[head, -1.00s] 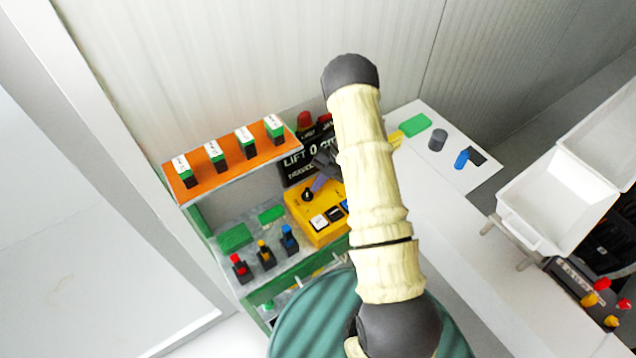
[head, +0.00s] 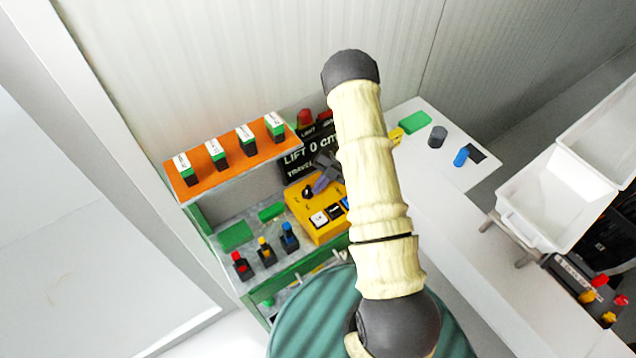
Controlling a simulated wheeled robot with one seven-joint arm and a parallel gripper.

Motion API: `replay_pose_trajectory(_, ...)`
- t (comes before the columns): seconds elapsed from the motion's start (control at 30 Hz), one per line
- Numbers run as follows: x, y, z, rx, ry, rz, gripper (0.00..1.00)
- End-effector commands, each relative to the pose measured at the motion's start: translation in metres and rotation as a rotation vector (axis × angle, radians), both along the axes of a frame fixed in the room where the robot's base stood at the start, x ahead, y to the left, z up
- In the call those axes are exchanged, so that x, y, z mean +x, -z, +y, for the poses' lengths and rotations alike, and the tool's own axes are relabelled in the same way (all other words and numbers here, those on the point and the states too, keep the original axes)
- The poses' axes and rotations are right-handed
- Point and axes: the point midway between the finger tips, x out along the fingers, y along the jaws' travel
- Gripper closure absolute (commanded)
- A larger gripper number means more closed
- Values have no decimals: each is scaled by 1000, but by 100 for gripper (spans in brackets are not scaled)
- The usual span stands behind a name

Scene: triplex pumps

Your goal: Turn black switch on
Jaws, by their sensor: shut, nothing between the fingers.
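A yellow control box (head: 318,231) stands on the shelf unit at the centre. On its top are a black rotary knob (head: 308,192), a white rocker switch (head: 318,219), a black switch (head: 334,211) and a blue switch, partly hidden by my arm. My gripper (head: 319,186) is dark with purplish fingers. It is shut and empty, low over the box just right of the black knob. I cannot tell whether it touches the box. The black switch's position is too small to read.
A black display (head: 297,160) reading "LIFT 0 cm" stands behind the box. An orange shelf (head: 205,182) with several green-and-black blocks is at left. Red, yellow and blue buttons sit front left. White bins (head: 548,207) stand at right. My arm crosses the middle.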

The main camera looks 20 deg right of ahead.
Motion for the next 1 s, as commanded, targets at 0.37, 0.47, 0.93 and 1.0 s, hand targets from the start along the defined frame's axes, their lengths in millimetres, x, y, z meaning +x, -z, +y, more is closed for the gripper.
replay_pose_trajectory(0.37,3,-34,-54,-14,1,-13,100)
replay_pose_trajectory(0.47,6,-50,-69,-15,6,-12,100)
replay_pose_trajectory(0.93,8,-81,-90,-15,10,-7,100)
replay_pose_trajectory(1.0,9,-81,-90,-16,9,-7,100)
